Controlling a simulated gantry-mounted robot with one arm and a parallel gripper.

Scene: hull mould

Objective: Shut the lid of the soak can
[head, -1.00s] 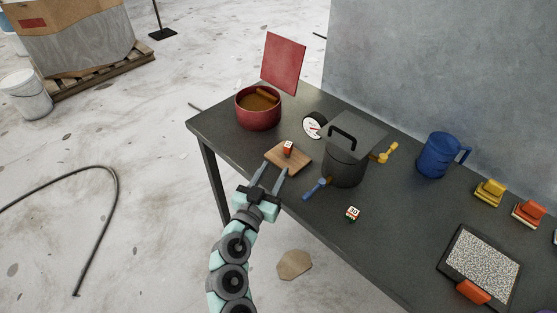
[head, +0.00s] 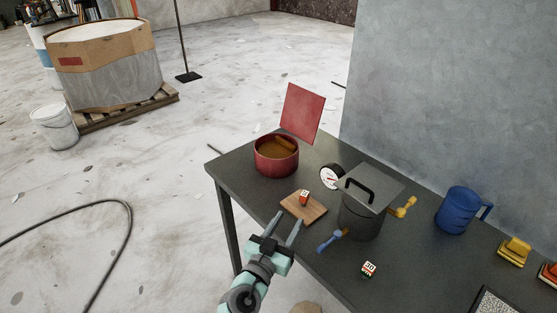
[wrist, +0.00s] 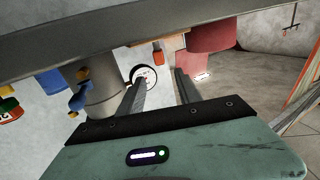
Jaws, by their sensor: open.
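The soak can appears to be the red round can (head: 276,158) at the far left end of the table. It holds brown liquid and a brown roll-shaped thing. Its flat red lid (head: 303,112) stands steeply raised at the can's back edge, so the can is open. In the wrist view, which looks upside down, the red can (wrist: 210,36) is beyond the fingers. My gripper (head: 288,219) is open and empty at the table's front edge, nearer than the can and apart from it. It also shows in the wrist view (wrist: 158,80).
A wooden block (head: 315,212) with a small red-and-white cube (head: 304,197) lies between gripper and can. Right of it are a dial gauge (head: 331,177), a lidded grey pot (head: 360,220) with blue and yellow taps, a numbered cube (head: 369,269) and a blue jug (head: 457,210). A grey wall stands behind.

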